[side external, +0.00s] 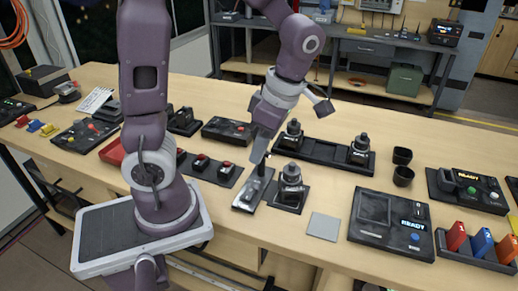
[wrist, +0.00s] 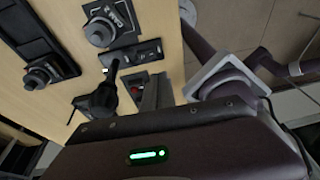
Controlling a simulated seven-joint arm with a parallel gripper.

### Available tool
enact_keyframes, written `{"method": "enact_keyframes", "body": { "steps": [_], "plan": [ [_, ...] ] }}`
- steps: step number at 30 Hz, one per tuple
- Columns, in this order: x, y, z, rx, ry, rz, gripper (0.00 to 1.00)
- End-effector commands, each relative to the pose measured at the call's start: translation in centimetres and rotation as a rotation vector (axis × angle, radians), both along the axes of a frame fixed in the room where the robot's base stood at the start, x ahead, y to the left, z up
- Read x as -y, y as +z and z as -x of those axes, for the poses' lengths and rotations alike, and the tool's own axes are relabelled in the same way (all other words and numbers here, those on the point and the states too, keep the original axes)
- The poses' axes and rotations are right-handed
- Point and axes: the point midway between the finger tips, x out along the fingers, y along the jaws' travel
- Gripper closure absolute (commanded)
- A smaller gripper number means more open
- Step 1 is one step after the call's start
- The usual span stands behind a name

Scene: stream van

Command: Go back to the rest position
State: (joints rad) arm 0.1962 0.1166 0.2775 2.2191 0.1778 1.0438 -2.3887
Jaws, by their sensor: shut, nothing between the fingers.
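My gripper (side external: 262,142) hangs over the front part of the wooden bench in the side view, pointing down, its fingers together and empty. Just below it is a small panel with a dark upright lever (side external: 252,190); I cannot tell whether the fingertips touch the lever. In the wrist view my grey fingers (wrist: 152,92) show beside a black tapered part whose identity is unclear. A black block with a round knob (side external: 290,190) stands right of the panel, apart from my gripper.
A long dark tray with two knobbed parts (side external: 322,152) lies behind. A light square pad (side external: 323,226) lies near the front edge. Button boxes (side external: 212,169) stand left.

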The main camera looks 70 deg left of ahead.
Motion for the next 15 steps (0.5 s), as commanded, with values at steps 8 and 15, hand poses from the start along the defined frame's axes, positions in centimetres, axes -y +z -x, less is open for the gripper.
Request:
{"method": "enact_keyframes", "body": {
  "steps": [8, 15],
  "plan": [
    [0.2, 0.4, 0.0, 0.000, 0.001, 0.000, 1.00],
    [0.9, 1.9, 0.4, 0.052, -0.268, 0.097, 1.00]
  ]
}}
